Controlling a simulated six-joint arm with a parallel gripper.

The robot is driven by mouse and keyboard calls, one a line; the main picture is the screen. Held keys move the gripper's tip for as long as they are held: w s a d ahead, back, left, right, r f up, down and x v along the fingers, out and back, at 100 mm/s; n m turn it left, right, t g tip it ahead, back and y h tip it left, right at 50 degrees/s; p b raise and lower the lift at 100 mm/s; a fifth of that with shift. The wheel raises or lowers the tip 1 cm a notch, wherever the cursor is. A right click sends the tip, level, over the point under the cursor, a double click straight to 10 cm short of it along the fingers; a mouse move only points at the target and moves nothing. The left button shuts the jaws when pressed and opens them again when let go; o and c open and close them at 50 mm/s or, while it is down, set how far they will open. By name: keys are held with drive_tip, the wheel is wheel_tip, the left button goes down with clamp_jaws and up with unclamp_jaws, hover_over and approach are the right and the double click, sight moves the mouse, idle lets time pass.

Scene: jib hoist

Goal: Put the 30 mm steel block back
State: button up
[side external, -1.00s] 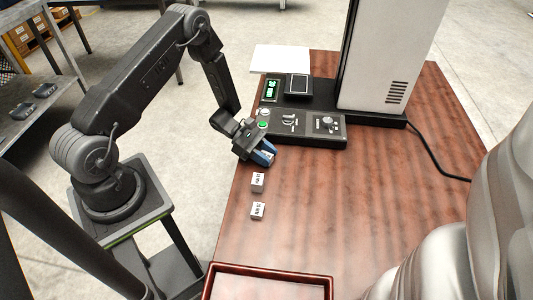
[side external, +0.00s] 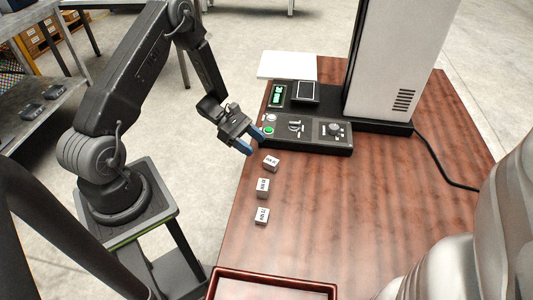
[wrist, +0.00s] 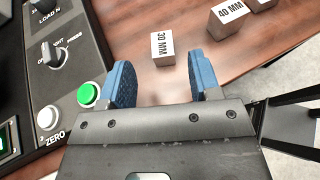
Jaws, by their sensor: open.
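The 30 mm steel block (wrist: 162,48) is a small light-grey block with "30 MM" on its top face in the wrist view. In the side view the same block (side external: 271,163) sits on the table at the upper end of a short row. My gripper (side external: 255,142) is above and just behind it, with its blue fingers apart and empty. In the wrist view the block lies beyond the open fingers of my gripper (wrist: 163,72), clear of both.
The 40 mm block (wrist: 228,18) and a third block (side external: 262,215) continue the row. The control panel (side external: 305,132) with a green button is close to my gripper. A red-brown tray (side external: 272,272) is at the table's front edge.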

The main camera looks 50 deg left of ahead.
drive_tip(key=w+a+r+n+t+y, duration=0.2)
drive_tip(key=w+r+n+t+y, duration=0.3)
drive_tip(key=r+n, duration=0.6)
drive_tip(key=w+a+r+n+t+y, duration=0.1)
drive_tip(key=w+r+n+y, duration=0.2)
drive_tip(key=r+n+y, duration=0.65)
drive_tip(key=s+d+r+n+g+y, duration=0.1)
drive_tip(key=s+d+r+n+y, duration=0.15)
drive_tip(key=s+r+n, duration=0.95)
drive_tip(key=s+d+f+n+g+h, duration=0.2)
drive_tip(key=s+d+n+g+h, duration=0.2)
drive_tip(key=s+d+n, duration=0.6)
drive_tip(key=s+n, duration=0.2)
drive_tip(key=n, duration=0.5)
drive_tip(key=shift+s+d+f+g+h, duration=0.25)
drive_tip(key=shift+s+d+g+h, duration=0.05)
drive_tip(key=shift+s+d, duration=0.1)
drive_tip(key=shift+w, duration=0.1)
